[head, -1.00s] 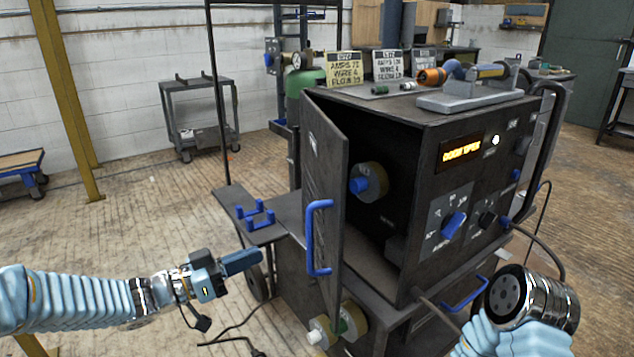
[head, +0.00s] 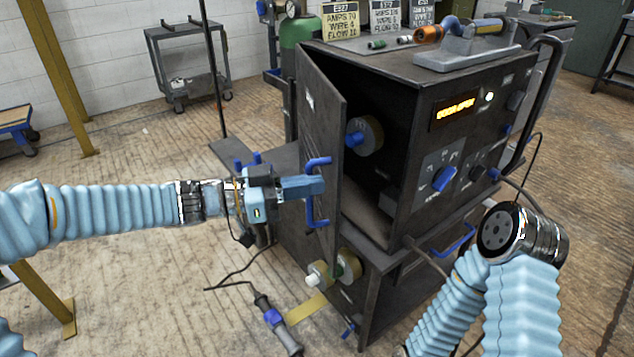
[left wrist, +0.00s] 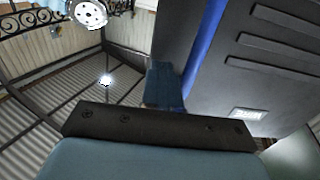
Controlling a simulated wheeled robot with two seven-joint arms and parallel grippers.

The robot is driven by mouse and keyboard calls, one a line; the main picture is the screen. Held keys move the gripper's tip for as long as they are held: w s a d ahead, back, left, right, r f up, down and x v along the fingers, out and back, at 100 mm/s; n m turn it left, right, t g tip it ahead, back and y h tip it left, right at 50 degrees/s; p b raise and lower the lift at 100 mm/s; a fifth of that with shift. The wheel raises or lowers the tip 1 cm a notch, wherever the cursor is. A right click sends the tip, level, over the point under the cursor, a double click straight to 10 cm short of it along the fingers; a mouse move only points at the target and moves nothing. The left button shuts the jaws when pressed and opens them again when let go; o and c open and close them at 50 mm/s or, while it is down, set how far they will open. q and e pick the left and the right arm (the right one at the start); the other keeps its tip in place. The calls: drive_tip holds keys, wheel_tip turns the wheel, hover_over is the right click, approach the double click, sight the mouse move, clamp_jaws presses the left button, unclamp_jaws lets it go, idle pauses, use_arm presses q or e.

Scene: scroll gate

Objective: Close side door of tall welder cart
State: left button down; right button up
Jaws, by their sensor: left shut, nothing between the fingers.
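The welder cart (head: 395,95) is a tall dark cabinet. Its side door (head: 318,100) stands open on the left and exposes the dark compartment with a wire spool (head: 368,136). A blue pull handle (head: 311,215) is on the door's outer face. My left gripper (head: 320,185) is shut and empty, its blue fingertips overlapping the handle in the head view. In the left wrist view the fingers (left wrist: 164,86) lie right beside the blue handle (left wrist: 204,50) and the slotted door face (left wrist: 285,45); I cannot tell whether they touch. My right gripper is not visible.
The display (head: 455,111) glows orange and seems to read door open. A torch (head: 470,45) rests on the cart top. A lower spool (head: 345,268) sticks out beneath the door. My right arm is before the cart's front.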

sight(336, 185)
use_arm(q)
drive_tip(key=shift+x, duration=0.85)
drive_tip(key=shift+d, duration=0.15)
drive_tip(key=d+b, duration=0.1)
drive_tip(key=d+n+t+b, duration=0.1)
drive_tip(key=d, duration=0.1)
drive_tip(key=w+d+t+b, duration=0.1)
drive_tip(key=d, duration=0.1)
drive_tip(key=shift+f+y, duration=0.25)
drive_tip(key=shift+y, duration=0.05)
drive_tip(key=shift+n, duration=0.3)
drive_tip(key=x, duration=0.4)
drive_tip(key=shift+w+d+r+p, duration=0.15)
drive_tip(key=shift+r+p, duration=0.05)
drive_tip(key=shift+p, duration=0.1)
